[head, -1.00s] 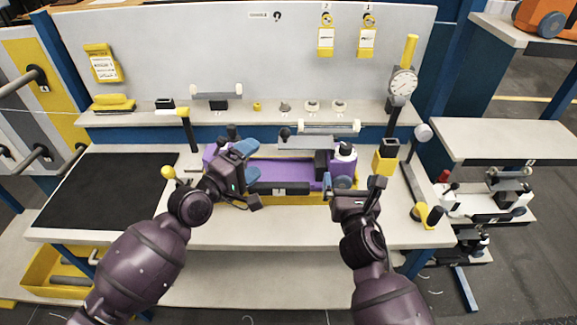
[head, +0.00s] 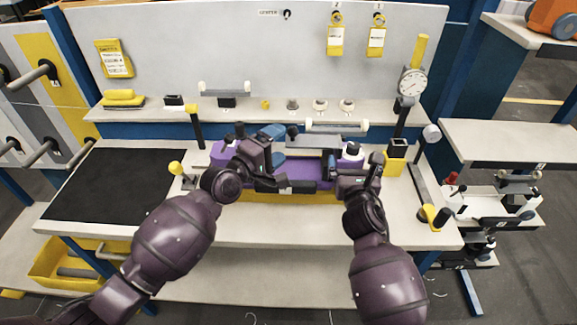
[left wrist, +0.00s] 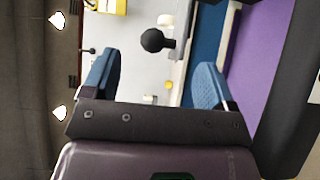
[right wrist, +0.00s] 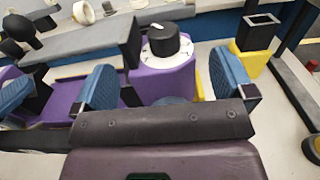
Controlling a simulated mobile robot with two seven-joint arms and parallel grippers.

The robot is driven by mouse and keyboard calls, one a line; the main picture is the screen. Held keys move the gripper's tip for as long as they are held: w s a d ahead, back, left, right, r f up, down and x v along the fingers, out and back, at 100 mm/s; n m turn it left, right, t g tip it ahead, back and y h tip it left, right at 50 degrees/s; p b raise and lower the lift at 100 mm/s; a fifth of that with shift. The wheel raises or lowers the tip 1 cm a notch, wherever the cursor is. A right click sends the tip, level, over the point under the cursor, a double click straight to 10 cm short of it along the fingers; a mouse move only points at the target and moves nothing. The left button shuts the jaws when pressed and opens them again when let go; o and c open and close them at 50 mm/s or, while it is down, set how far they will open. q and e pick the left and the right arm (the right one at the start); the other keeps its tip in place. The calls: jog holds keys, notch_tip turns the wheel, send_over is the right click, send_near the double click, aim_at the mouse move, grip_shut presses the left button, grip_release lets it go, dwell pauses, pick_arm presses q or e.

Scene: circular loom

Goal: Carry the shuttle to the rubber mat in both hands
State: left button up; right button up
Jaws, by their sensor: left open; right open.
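The purple shuttle (head: 222,151) lies lengthwise in a yellow cradle (head: 290,199) at the middle of the bench. Its right end, with a black-capped white part, shows in the right wrist view (right wrist: 172,78). The black rubber mat (head: 110,185) lies flat on the bench's left side. My left gripper (head: 273,146) is open over the shuttle's left half, and the left wrist view shows purple beyond one blue finger. My right gripper (head: 353,168) is open at the shuttle's right end; in the right wrist view its fingers stand either side of the capped end. Contact cannot be told.
A yellow-knobbed lever (head: 176,169) stands between mat and shuttle. A black post (head: 196,125) rises behind it. A yellow block holder (head: 396,156) and a dial gauge (head: 412,84) stand to the right. A shelf (head: 235,112) with small parts runs behind. The mat is clear.

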aim_at(351, 154)
pick_arm(q)
jog(key=shift+x, duration=2.4)
pick_arm(e)
jog(key=shift+w, duration=2.45)
pick_arm(q)
jog(key=c, duration=1.1)
pick_arm(e)
jog(key=c, duration=1.1)
pick_arm(q)
jog(key=c, duration=0.3)
pick_arm(e)
jog(key=shift+c, duration=0.8)
